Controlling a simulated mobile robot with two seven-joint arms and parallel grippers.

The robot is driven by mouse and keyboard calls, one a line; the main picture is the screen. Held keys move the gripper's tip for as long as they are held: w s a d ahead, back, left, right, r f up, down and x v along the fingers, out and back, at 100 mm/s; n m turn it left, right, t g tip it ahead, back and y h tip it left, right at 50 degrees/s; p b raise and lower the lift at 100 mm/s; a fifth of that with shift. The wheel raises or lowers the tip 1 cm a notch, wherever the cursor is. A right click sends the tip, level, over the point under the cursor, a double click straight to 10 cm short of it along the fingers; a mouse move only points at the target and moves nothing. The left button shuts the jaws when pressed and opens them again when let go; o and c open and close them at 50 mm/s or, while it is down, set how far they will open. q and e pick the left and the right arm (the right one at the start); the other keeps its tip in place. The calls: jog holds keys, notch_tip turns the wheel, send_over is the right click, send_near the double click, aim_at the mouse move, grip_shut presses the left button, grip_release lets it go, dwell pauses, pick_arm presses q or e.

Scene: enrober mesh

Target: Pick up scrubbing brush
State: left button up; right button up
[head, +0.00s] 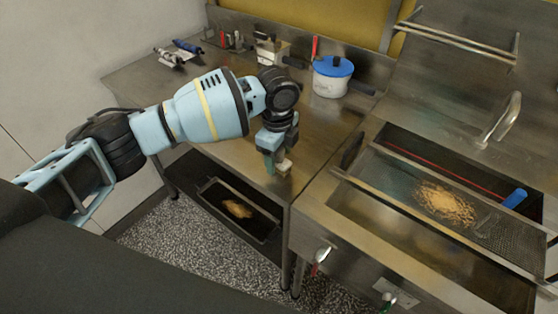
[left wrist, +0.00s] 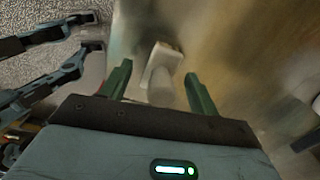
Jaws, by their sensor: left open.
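A small pale block-shaped piece (head: 284,167), which looks like the scrubbing brush, is at the front right edge of the steel table (head: 228,128). In the left wrist view the brush (left wrist: 162,65) shows a pale block with a rounded part toward me, lying between the two green fingers. My left gripper (head: 273,163) points down right at the brush, with its fingers open. In the left wrist view the fingers of the gripper (left wrist: 158,78) stand apart on either side of it, with visible space. Contact cannot be told. My right gripper is not in view.
A white tub with a blue lid (head: 332,76) and small tools stand at the table's back. To the right, a sink holds a mesh tray (head: 400,187) with brown crumbs and a blue-handled tool (head: 515,198). A lower tray (head: 213,204) sits under the table.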

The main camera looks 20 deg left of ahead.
pick_arm(q)
jog(key=c, duration=1.1)
jog(key=shift+c, duration=0.2)
jog(key=shift+r, duration=0.15)
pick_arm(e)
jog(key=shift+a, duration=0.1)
